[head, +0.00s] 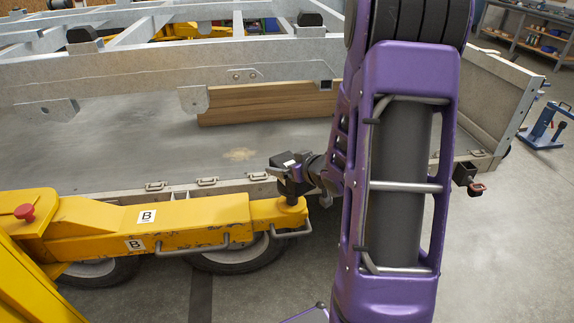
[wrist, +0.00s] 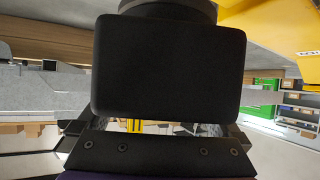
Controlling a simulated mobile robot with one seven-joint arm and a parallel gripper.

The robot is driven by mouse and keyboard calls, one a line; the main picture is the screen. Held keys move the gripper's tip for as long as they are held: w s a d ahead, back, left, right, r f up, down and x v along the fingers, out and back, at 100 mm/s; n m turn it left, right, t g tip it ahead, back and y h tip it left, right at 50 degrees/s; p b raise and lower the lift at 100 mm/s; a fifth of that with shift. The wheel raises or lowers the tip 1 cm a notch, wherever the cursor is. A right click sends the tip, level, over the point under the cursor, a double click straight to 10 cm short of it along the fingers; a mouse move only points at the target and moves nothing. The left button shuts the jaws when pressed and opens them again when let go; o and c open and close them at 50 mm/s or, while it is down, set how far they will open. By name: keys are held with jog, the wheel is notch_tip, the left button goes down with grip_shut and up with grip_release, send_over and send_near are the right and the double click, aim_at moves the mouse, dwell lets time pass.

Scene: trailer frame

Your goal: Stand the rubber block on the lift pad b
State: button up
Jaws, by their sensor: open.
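The rubber block is black and box-shaped. In the head view the block (head: 286,180) is upright at the end of the yellow lift arm marked B (head: 185,222). In the wrist view the block (wrist: 165,65) fills the middle, its far end against the round dark lift pad b (wrist: 168,10), with yellow arm at upper right. That view seems inverted, so the block appears to stand on the pad. My gripper (head: 303,173) is at the block, coming from the right. Its jaws are open; the block hides the fingertips, so I cannot tell whether they touch it.
The grey trailer side rail (head: 150,70) and a wooden plank (head: 265,103) lie behind. Wheels (head: 235,258) are under the lift arm. A red knob (head: 24,212) is at far left. A blue stand (head: 545,128) is at right. The floor at lower right is clear.

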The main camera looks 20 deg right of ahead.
jog(key=p+v, duration=0.2)
jog(key=v, duration=1)
